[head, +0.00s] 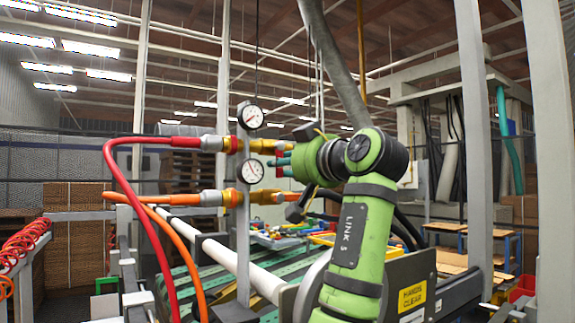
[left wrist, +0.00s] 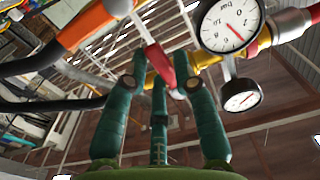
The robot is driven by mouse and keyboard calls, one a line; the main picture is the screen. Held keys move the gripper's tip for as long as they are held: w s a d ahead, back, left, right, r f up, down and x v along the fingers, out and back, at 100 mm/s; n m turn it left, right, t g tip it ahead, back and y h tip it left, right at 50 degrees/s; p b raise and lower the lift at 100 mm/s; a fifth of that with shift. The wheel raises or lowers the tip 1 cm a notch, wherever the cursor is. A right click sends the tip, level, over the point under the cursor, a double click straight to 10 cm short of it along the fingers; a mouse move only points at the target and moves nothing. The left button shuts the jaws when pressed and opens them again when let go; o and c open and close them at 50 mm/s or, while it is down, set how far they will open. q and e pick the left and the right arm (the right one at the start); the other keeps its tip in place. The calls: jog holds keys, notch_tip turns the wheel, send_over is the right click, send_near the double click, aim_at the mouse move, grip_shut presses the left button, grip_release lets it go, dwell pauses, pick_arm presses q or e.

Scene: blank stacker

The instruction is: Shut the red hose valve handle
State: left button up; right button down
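The red hose (head: 120,170) runs to a yellow valve (head: 233,144) on the upright post in the head view. My left gripper (head: 282,165) has teal fingers and is just right of the post, near the gauges. In the left wrist view, its fingers (left wrist: 164,72) stand apart, with the red handle seen between and beyond their tips. I cannot tell whether they touch it. My right gripper is not in view.
Two round gauges, an upper one (head: 250,117) and a lower one (head: 251,171), are on the post. An orange hose (head: 165,237) runs to a lower valve (head: 232,197). A conveyor (head: 190,262) lies behind. A yellow warning sign (head: 412,297) is at lower right.

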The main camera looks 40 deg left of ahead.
pick_arm(q)
jog(key=shift+o, duration=0.8)
jog(key=shift+a, duration=0.15)
jog(key=v, duration=1.1)
jog(key=shift+s+d, duration=0.15)
jog(key=shift+d, duration=0.15)
jog(key=shift+f, duration=0.1)
